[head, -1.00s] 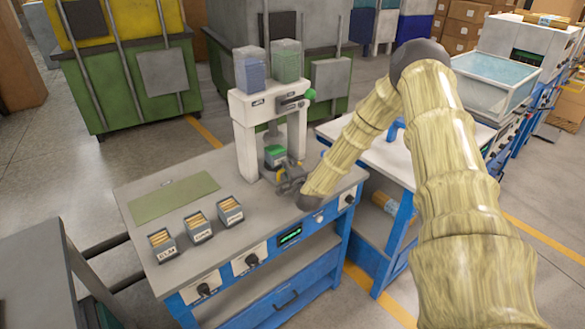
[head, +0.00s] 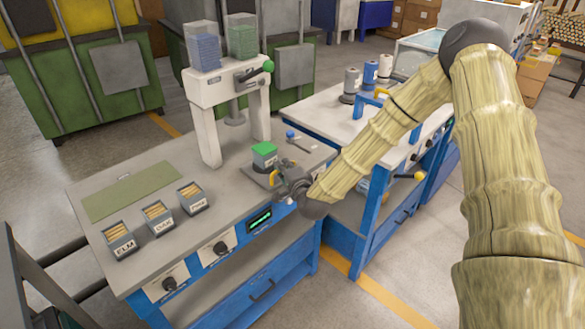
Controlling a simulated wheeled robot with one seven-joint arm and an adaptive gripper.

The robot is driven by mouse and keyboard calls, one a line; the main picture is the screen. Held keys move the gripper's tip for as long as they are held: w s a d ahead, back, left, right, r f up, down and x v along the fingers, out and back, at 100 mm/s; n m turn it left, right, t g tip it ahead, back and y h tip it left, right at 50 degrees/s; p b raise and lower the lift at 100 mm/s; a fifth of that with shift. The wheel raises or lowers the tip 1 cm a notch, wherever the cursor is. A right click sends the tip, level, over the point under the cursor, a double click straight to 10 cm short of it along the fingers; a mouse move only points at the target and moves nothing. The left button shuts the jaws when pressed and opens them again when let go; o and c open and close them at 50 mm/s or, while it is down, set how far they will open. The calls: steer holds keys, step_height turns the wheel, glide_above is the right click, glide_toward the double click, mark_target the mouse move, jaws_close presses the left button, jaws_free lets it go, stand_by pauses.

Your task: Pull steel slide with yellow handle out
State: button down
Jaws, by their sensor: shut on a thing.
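The steel slide (head: 257,167) is a grey plate in front of the white press frame (head: 208,128). A dark cup (head: 264,163) with a green top (head: 264,149) stands upright on the slide, clear of the frame's legs. The yellow handle (head: 272,178) shows at the slide's front end. My gripper (head: 282,180) is shut on this handle, near the bench's front edge. My fingers and wrist hide part of the handle and the slide's front end.
Three labelled boxes of sticks (head: 158,217) and a green mat (head: 131,191) lie left. A second bench (head: 330,118) with cans stands behind right.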

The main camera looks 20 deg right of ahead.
steer(key=shift+s+f, duration=0.15)
steer(key=shift+f, duration=0.05)
steer(key=c, duration=1.7)
jaws_free()
steer(key=shift+s+d, duration=0.1)
steer(key=shift+d, duration=0.05)
steer(key=shift+o, duration=1.1)
steer(key=shift+s+r, duration=0.1)
steer(key=shift+r, duration=0.05)
steer(key=s+r, duration=0.2)
steer(key=s, duration=0.9)
steer(key=shift+s, duration=0.3)
